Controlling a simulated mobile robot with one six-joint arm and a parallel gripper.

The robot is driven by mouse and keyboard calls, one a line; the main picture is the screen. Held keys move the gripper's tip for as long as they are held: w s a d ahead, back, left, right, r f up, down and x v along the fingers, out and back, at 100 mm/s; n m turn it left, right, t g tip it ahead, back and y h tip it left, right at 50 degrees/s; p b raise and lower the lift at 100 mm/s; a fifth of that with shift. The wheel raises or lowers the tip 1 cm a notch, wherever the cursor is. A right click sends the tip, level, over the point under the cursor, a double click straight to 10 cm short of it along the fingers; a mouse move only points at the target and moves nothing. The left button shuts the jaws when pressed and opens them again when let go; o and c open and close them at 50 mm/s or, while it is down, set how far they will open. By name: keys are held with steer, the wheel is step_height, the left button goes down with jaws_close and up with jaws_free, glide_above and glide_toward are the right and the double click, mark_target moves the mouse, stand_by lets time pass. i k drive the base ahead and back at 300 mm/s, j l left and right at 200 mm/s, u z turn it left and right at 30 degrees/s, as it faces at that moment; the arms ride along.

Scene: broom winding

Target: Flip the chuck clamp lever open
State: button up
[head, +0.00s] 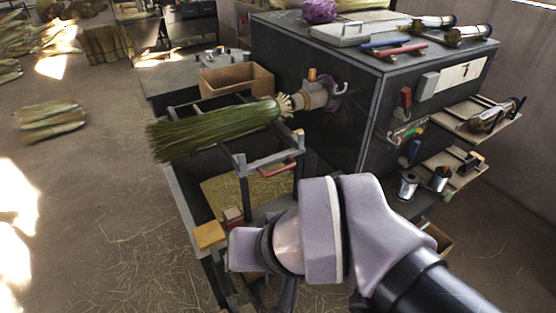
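The chuck (318,95) sticks out from the left face of the dark machine cabinet, a pale ring-shaped part with metal pieces around it. A small orange-brown piece (312,75) stands up at its top, and a curved light metal piece (341,88) shows at its right side. I cannot tell for sure which of these is the clamp lever, or whether it is open or shut. A bundle of green broom fibre (215,130) lies level on the frame, its pale tied end at the chuck. My arm crosses the lower right, well below the chuck. My gripper is not visible.
The dark cabinet (310,60) stands behind and right of the chuck. A metal frame with a red handle (277,168) stands below the bundle. Shelves with wire spools (408,185) are at right. Open floor lies left.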

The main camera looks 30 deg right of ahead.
mark_target(404, 114)
steer(key=z, duration=1.75)
steer(key=i+z, duration=0.3)
steer(key=i, duration=0.3)
steer(key=i+j+z, duration=0.2)
steer(key=i+j, duration=0.15)
steer(key=j, duration=0.1)
